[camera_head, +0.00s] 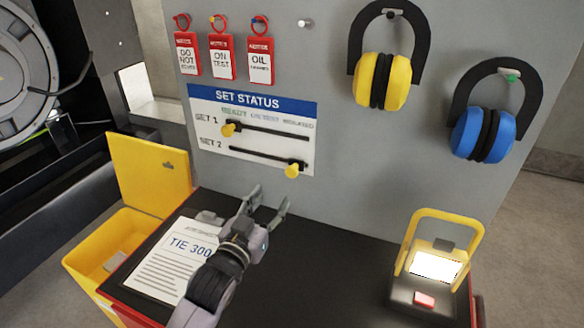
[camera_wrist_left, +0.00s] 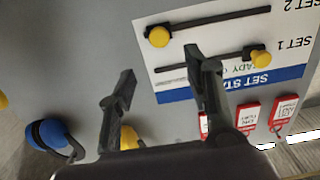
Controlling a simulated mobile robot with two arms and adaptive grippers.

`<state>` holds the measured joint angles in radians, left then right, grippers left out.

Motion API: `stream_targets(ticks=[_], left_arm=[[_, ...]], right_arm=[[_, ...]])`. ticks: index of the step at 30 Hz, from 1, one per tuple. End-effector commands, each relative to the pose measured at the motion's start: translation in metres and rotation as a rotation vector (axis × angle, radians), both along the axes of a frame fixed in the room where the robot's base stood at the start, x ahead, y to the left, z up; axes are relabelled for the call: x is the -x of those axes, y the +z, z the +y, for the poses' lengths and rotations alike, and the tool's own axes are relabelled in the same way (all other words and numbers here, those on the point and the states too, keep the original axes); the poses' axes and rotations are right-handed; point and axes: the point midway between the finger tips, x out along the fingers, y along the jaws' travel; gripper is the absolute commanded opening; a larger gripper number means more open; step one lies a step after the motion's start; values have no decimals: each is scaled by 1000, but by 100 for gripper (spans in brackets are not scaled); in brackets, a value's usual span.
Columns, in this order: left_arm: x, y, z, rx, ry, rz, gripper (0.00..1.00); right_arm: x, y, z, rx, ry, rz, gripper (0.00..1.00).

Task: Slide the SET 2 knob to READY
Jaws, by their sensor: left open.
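The white SET STATUS board (camera_head: 205,150) on the grey panel has two dark slots. The yellow SET 2 knob (camera_head: 292,170) is at the right end of the lower slot, on the side of the last label. The yellow SET 1 knob (camera_head: 228,129) is at the left end of the upper slot, under READY. The board is upside down in the left wrist view, with the SET 2 knob (camera_wrist_left: 159,37) and SET 1 knob (camera_wrist_left: 260,58) visible. My left gripper (camera_head: 268,200) is open and empty, below the SET 2 knob and apart from it. My right gripper is not in view.
Red tags (camera_head: 222,58) hang above the board. Yellow earmuffs (camera_head: 381,82) and blue earmuffs (camera_head: 482,135) hang to its right. A lit work lamp (camera_head: 437,267) and a printed sheet (camera_head: 160,275) are on the dark top. A yellow box (camera_head: 90,245) is at left.

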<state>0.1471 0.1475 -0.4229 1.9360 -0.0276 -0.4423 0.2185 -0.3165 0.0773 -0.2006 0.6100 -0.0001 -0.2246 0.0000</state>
Motion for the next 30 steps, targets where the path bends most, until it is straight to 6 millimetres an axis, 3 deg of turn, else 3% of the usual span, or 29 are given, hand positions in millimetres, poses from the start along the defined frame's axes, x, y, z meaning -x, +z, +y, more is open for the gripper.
stream_targets(ticks=[4,12,15,21,30], left_arm=[[-32,3,-14,1,0,0,46],[-83,3,-35,1,0,0,46],[-97,2,-41,1,0,1,46],[-114,1,-47,0,0,0,46],[-118,0,-49,0,0,1,46]], right_arm=[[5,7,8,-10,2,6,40],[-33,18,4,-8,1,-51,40],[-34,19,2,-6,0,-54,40],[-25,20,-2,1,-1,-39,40],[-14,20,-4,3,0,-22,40]])
